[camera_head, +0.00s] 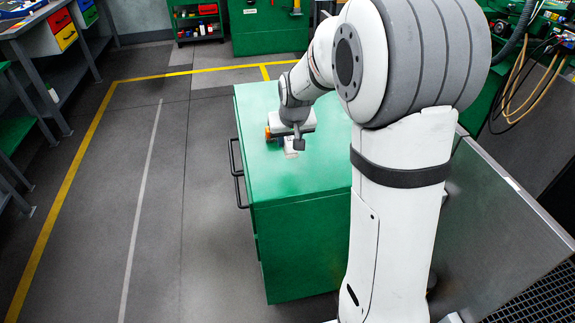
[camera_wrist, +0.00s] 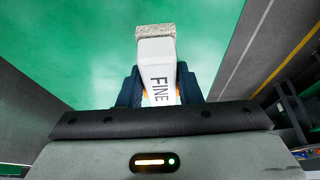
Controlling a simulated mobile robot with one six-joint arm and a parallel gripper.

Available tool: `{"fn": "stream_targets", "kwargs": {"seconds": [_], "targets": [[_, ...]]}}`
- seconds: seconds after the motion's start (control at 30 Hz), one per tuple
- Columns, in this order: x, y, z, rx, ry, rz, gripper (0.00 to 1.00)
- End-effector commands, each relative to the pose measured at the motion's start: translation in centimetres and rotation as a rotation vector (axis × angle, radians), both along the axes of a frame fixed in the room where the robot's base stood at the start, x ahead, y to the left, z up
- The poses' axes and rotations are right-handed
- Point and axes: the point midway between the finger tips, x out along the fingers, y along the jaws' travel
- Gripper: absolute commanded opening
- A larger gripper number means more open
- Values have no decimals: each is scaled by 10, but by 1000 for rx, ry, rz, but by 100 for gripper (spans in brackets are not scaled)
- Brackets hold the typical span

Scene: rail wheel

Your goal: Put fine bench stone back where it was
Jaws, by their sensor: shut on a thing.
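The fine bench stone (camera_wrist: 157,62) is a white block marked "FINE" with a grey, grainy end, seen in the wrist view. My gripper (camera_wrist: 157,88) is shut on it, with a dark finger on each side. In the head view the stone (camera_head: 291,151) shows as a small pale piece below my gripper (camera_head: 294,141), over the green cabinet top (camera_head: 330,170). A bit of orange shows beside the stone between the fingers. I cannot tell whether the stone touches the cabinet top.
The visible part of the cabinet top around the gripper is bare. Black handles (camera_head: 236,172) stick out on the cabinet's left side. A workbench with coloured bins (camera_head: 62,30) stands at the far left. Open floor (camera_head: 150,220) with yellow lines lies between.

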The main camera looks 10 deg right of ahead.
Motion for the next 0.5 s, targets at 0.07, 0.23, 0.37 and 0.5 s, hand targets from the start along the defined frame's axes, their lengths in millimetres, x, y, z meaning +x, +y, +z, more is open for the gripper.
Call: {"fn": "stream_targets", "kwargs": {"seconds": [0.07,0.23,0.37,0.5], "targets": [[0,0,-15,0,3,0,7],[0,0,-31,0,0,1,7],[0,1,-43,1,2,1,7],[0,1,-64,1,3,1,7]]}}
